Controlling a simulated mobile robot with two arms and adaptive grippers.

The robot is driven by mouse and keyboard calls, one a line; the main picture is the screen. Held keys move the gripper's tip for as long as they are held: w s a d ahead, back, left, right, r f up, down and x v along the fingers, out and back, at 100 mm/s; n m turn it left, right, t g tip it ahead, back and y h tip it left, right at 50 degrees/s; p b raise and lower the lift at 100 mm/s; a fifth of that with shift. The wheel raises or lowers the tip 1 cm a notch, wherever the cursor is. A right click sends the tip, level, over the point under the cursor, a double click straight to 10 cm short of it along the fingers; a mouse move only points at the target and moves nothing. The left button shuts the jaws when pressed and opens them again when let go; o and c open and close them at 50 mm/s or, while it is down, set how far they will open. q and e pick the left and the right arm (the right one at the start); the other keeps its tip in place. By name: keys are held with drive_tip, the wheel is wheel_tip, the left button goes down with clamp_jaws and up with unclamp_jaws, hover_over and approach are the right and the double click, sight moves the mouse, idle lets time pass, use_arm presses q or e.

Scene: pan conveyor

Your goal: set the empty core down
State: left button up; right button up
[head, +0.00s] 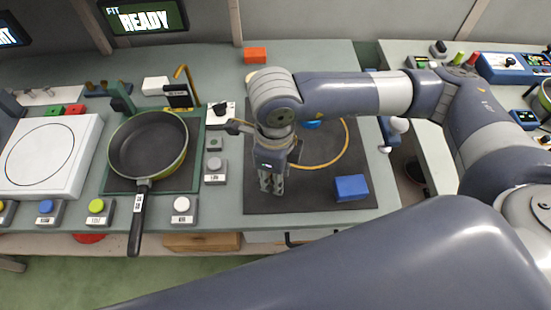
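I cannot make out the empty core in the head view. My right gripper (271,188) points down over the front left part of a dark mat (310,200). Its fingers look close together, but the view does not show whether they are shut or hold anything. My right wrist and forearm hide part of the mat behind it. My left gripper is out of view.
A yellow ring outline (347,150) is on the mat. A blue block (351,187) sits at its front right. A frying pan (148,145) stands left, its handle past the table edge. Buttons (182,205) line the front. An orange block (255,55) lies behind.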

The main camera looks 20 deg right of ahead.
drive_tip(key=w, duration=0.1)
drive_tip(key=w+d, duration=0.1)
drive_tip(key=w, duration=0.2)
drive_tip(key=shift+w+d+f+p, duration=0.15)
drive_tip(key=shift+w+f+p, duration=0.1)
drive_tip(key=shift+p, duration=0.15)
wheel_tip(320, 180, down, 3)
drive_tip(key=shift+r+p, duration=0.1)
drive_tip(key=shift+p, duration=0.45)
drive_tip(key=shift+f, duration=0.3)
drive_tip(key=shift+f, duration=0.1)
drive_tip(key=shift+f+b, duration=0.15)
drive_tip(key=shift+b, duration=0.15)
drive_tip(key=o, duration=0.9)
